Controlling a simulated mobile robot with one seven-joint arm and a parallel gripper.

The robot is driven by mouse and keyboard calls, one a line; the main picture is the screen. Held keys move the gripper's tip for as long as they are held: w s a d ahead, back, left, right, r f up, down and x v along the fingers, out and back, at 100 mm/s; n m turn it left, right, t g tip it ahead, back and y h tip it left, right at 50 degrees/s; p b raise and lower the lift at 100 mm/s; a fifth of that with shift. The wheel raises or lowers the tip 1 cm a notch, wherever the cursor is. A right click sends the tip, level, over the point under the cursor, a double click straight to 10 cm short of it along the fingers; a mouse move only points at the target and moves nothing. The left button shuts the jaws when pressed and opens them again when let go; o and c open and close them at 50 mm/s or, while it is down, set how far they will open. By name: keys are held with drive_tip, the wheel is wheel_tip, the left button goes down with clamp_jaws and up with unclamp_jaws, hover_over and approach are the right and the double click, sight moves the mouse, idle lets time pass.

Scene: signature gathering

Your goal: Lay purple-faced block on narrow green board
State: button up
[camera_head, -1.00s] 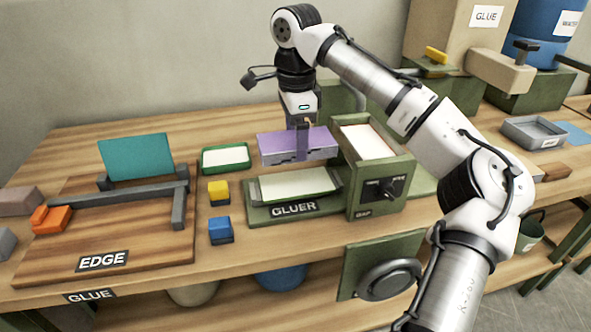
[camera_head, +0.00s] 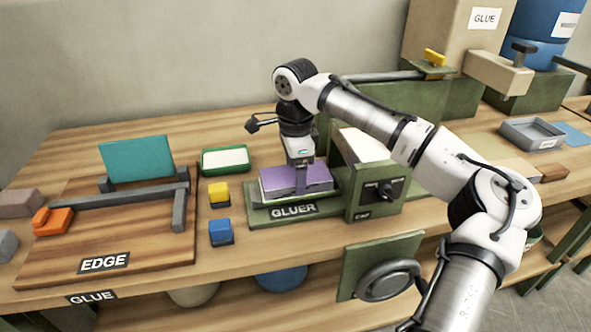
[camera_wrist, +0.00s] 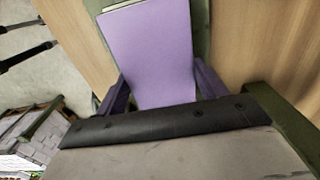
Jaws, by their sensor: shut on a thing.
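The purple-faced block (camera_head: 277,181) is level, purple side up, low over the narrow green board (camera_head: 259,218) of the GLUER station. My gripper (camera_head: 301,182) points down and is shut across the block's long sides. In the wrist view the purple face (camera_wrist: 148,45) lies between the two purple-tinted fingers (camera_wrist: 158,90), and a green strip shows beside its far end.
Yellow (camera_head: 218,190) and blue (camera_head: 220,229) blocks, a green-rimmed white tray (camera_head: 225,160) and the EDGE board (camera_head: 150,255) are to the left.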

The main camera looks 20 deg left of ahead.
drive_tip(key=o, duration=1.1)
wheel_tip(320, 180, up, 12)
drive_tip(key=b, duration=0.1)
drive_tip(key=shift+r, duration=0.15)
